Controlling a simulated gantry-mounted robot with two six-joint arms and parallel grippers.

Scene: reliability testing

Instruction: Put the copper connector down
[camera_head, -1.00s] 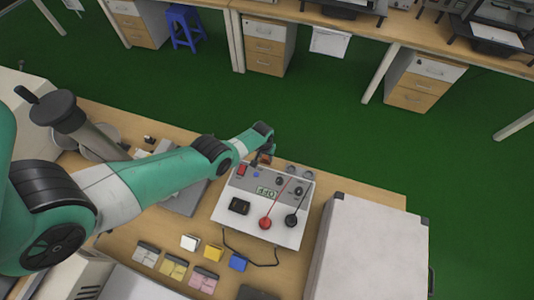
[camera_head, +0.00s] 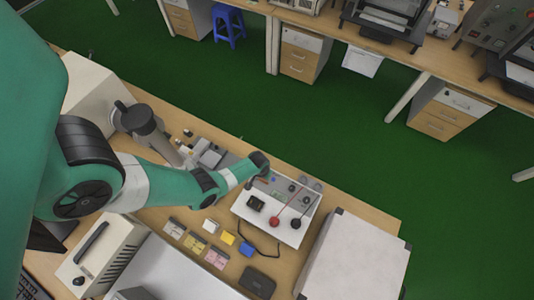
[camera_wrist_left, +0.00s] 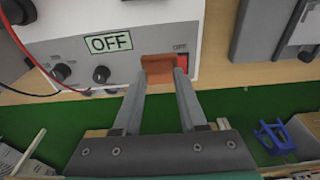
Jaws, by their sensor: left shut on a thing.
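The copper connector (camera_wrist_left: 158,68) is a small orange-brown block in the left wrist view. It is between the fingertips of my left gripper (camera_wrist_left: 162,72), which is shut on it. The connector is in front of the light panel of a test device, close to a red switch (camera_wrist_left: 184,63). I cannot tell whether it touches the panel. The device's display (camera_wrist_left: 108,43) reads OFF. In the head view, my left arm reaches from the left to the back edge of the test device (camera_head: 278,216); the connector is too small to make out there. My right gripper is not in view.
Red and black plugs with leads (camera_head: 275,223) sit on the device. Coloured small boxes (camera_head: 228,238) lie in front of it. A large white case (camera_head: 352,258) stands to its right. A grey microscope-like instrument (camera_head: 145,125) stands behind my left arm. Green floor lies beyond the bench.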

